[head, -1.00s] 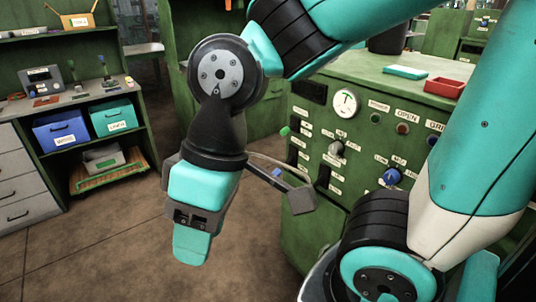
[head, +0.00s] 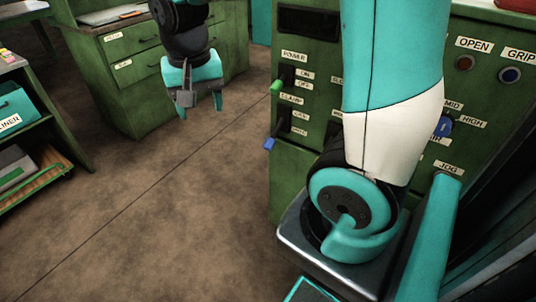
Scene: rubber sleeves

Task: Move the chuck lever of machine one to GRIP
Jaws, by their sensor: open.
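The green machine's front panel (head: 292,160) is at right of centre, partly hidden behind my arm. A blue-tipped lever (head: 268,143) sticks out low on its left side, tip down, beside small labels too blurred to read surely. A green-tipped lever (head: 276,85) is above it, by the POWER, ON and OFF labels. The OPEN (head: 475,45) and GRIP (head: 521,54) labels stand above round buttons or lamps at the upper right. I cannot tell which lever is the chuck lever. My gripper (head: 200,108) is open and empty, left of the panel and apart from it, fingers pointing down.
A green drawer cabinet (head: 130,85) stands at the back left, behind my gripper. A shelf unit with a teal bin (head: 15,112) is at the left edge. The brown floor (head: 150,220) between shelf and machine is clear. A blue knob (head: 443,126) shows beside my arm.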

